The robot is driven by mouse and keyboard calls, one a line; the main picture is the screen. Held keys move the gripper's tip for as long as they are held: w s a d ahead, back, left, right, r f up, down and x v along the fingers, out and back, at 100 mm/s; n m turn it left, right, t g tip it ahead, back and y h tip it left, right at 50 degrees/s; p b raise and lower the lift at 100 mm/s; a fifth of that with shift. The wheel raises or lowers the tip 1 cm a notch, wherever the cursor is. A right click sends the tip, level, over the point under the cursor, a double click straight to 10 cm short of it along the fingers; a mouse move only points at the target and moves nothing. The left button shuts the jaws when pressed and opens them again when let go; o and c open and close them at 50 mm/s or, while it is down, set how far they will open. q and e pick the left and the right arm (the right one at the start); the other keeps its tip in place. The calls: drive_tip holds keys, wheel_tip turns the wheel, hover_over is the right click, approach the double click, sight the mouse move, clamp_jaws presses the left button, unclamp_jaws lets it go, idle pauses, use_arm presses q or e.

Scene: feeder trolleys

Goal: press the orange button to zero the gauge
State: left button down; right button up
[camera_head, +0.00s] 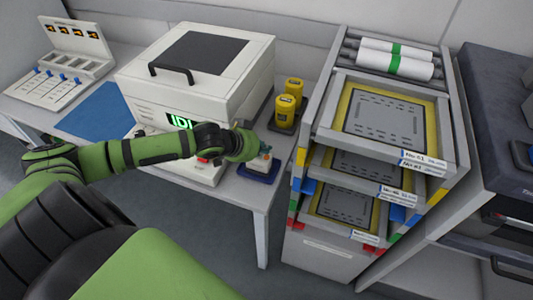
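My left arm reaches in from the left over the front of the bench, and its wrist hides part of what lies below. My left gripper (263,155) is at the arm's end, over a small dark blue pad (258,172) at the bench's front right. A small pale and teal device (264,160) shows at the pad, partly hidden by the wrist. I cannot tell whether the gripper touches it, or whether its fingers are open. A red-orange spot (203,160) shows on a white unit below my forearm. No orange button or gauge face shows clearly. My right gripper is not in view.
A large white machine (137,82) with a handled lid and green display stands behind my arm. Two yellow containers (285,111) stand right of it. A grey rack (327,88) with framed stencils is close on the right. A blue mat (97,112) lies left.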

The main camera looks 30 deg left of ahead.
use_arm(q)
drive_tip(key=shift+f, duration=0.1)
idle(0.4)
drive_tip(key=shift+f, duration=0.35)
drive_tip(key=shift+f, duration=0.35)
idle(0.7)
drive_tip(key=shift+r, duration=0.1)
drive_tip(key=shift+r+p, duration=0.65)
drive_tip(key=shift+p, duration=0.5)
drive_tip(key=shift+r, duration=0.1)
wheel_tip(320, 180, up, 5)
drive_tip(key=p, duration=0.6)
drive_tip(key=shift+d, duration=0.1)
